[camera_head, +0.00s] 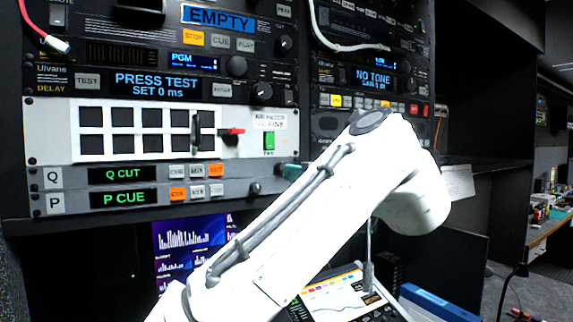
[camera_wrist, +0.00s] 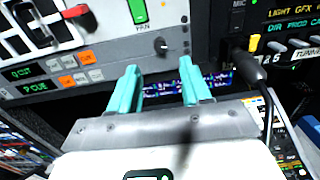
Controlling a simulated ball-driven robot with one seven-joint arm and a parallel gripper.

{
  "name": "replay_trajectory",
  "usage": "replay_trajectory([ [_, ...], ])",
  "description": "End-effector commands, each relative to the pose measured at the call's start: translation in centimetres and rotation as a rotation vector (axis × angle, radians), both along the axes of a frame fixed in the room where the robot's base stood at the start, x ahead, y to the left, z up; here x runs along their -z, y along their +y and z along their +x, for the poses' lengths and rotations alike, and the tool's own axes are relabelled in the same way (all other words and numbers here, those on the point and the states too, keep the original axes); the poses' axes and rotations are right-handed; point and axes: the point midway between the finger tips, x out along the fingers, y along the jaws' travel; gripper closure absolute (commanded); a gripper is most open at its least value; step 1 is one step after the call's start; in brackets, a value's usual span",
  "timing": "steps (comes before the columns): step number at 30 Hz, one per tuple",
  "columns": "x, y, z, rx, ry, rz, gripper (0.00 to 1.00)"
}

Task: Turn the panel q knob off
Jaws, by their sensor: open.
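Panel Q (camera_head: 66,177) is the narrow grey strip with the lit "Q CUT" display (camera_head: 121,174), above the similar panel P. A small dark knob (camera_head: 254,188) shows right of the panels' buttons in the head view, nearly level with panel P's row. In the wrist view a small dark knob (camera_wrist: 160,46) stands beyond my fingers; I cannot tell whether it is panel Q's. My gripper (camera_wrist: 160,85) is open and empty, its teal fingers apart.
Above panel Q sits a white panel (camera_head: 235,145) with dark squares, a red lever (camera_head: 232,131) and a green switch (camera_head: 269,141). A screen (camera_head: 190,248) stands below the rack.

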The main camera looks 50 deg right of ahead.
Motion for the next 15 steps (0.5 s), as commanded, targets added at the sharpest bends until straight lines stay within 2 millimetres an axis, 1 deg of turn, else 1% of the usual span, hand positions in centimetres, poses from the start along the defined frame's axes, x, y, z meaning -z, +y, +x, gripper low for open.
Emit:
replay_trajectory([
  [1, -0.2, -0.3, 1.0, -0.002, 0.005, 0.0, 0.52],
  [3, -0.2, -0.7, 2.3, -0.001, 0.005, 0.0, 0.52],
  [9, -0.2, -1.6, 5.2, -0.001, 0.003, -0.001, 0.52],
  [15, 0.0, -2.1, 6.7, -0.001, 0.001, -0.001, 0.52],
])
